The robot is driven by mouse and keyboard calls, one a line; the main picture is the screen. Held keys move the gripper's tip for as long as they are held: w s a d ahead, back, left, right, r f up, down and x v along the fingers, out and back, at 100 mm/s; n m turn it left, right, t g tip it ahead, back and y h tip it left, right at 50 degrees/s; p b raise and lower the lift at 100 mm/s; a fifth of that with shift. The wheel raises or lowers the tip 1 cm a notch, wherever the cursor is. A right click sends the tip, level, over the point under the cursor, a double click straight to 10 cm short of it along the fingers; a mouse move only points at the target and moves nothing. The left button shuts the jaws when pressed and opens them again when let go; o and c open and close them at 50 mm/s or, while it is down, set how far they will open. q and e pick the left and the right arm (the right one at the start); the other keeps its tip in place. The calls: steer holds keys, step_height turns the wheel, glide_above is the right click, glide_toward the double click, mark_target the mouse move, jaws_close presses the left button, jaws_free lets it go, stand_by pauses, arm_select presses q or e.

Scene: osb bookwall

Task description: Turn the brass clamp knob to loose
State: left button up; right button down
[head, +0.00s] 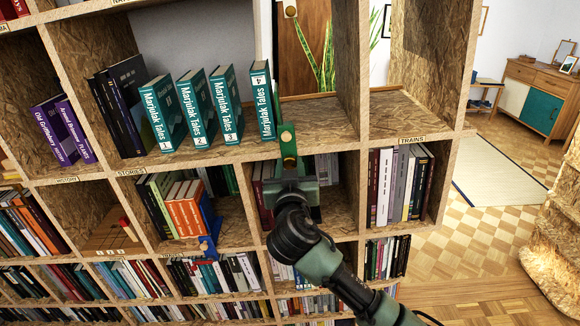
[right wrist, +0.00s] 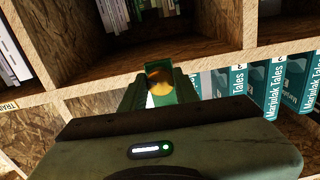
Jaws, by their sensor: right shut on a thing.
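The brass clamp knob (right wrist: 159,80) shows in the right wrist view as a round golden piece between my right fingers, in front of a green clamp bracket (right wrist: 184,88). In the head view the green bracket (head: 288,146) stands upright at the shelf edge, right of the teal book numbered 4. My right gripper (head: 290,170) reaches up to it from below and is shut on the knob; the knob's grip area is mostly hidden there by the gripper. I cannot read any mark showing how the knob is turned. My left gripper is not in view.
Teal Marjulak Tales books (head: 197,107) stand left of the bracket on the chipboard bookcase (head: 310,118). A blue clamp-like piece (head: 209,246) sits lower left near orange books (head: 187,209). The shelf right of the bracket is bare. Open floor (head: 480,238) lies to the right.

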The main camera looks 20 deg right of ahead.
steer(key=shift+n, duration=0.3)
steer(key=n+p, duration=0.2)
steer(key=shift+r+n, duration=0.1)
steer(key=shift+n, duration=0.2)
steer(key=n+p, duration=0.2)
steer(key=n, duration=0.2)
steer(key=shift+n+p, duration=0.3)
steer(key=n+p, duration=0.2)
steer(key=n, duration=0.1)
steer(key=shift+r+n, duration=0.1)
steer(key=shift+n, duration=0.2)
steer(key=n+p, duration=0.3)
steer(key=shift+n, duration=0.3)
steer(key=n+p, duration=0.3)
steer(key=n, duration=0.1)
steer(key=shift+n, duration=0.3)
steer(key=shift+n+p, duration=1.4)
steer(key=shift+n, duration=0.7)
steer(key=shift+f, duration=0.2)
